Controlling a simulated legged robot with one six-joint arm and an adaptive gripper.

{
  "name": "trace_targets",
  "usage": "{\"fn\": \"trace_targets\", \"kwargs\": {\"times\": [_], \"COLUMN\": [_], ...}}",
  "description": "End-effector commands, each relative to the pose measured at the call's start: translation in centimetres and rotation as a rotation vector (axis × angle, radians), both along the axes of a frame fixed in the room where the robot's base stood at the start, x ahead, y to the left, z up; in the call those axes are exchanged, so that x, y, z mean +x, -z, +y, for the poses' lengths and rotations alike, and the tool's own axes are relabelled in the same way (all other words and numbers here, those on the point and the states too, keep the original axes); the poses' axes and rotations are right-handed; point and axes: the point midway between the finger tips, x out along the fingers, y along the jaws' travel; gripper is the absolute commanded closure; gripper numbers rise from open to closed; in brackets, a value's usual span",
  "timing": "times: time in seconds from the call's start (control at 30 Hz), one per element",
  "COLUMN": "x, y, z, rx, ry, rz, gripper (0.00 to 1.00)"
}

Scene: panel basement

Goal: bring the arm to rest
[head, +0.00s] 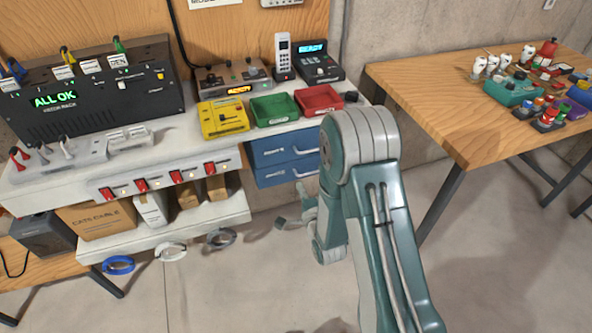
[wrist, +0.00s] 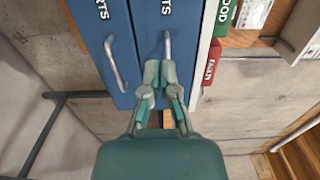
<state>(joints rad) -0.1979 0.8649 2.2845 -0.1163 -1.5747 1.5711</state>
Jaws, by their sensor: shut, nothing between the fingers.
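My arm (head: 378,210) rises in the right middle of the head view and bends over, its upper link teal and grey. My gripper (wrist: 160,78) shows in the wrist view with its two fingers together and nothing between them. It points towards the blue drawers, whose labels appear sideways there. One drawer handle (wrist: 167,50) lies just beyond the fingertips; I cannot tell whether they touch. In the head view the gripper is partly hidden behind the arm, low in front of the drawers.
Two closed blue drawers (head: 285,149) hang under the bench. A green tray (head: 274,108) and a red tray (head: 319,100) stand above them. A black rack (head: 95,95) reads "ALL OK". A wooden table (head: 440,95) with parts stands at right. The floor (head: 250,290) in front is clear.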

Motion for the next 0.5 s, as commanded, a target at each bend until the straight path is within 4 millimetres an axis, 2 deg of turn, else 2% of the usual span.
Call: {"fn": "trace_targets", "kwargs": {"times": [0.27, 0.37, 0.5], "x": [0.1, 0.8, 1.7], "y": [-0.4, -1.9, -5.1], "z": [-0.1, -0.5, -1.6], "rx": [-0.019, -0.086, -0.251], "ry": [0.002, 0.014, 0.031], "rz": [0.002, 0.015, 0.060], "gripper": [1.00, 1.00, 1.00]}}
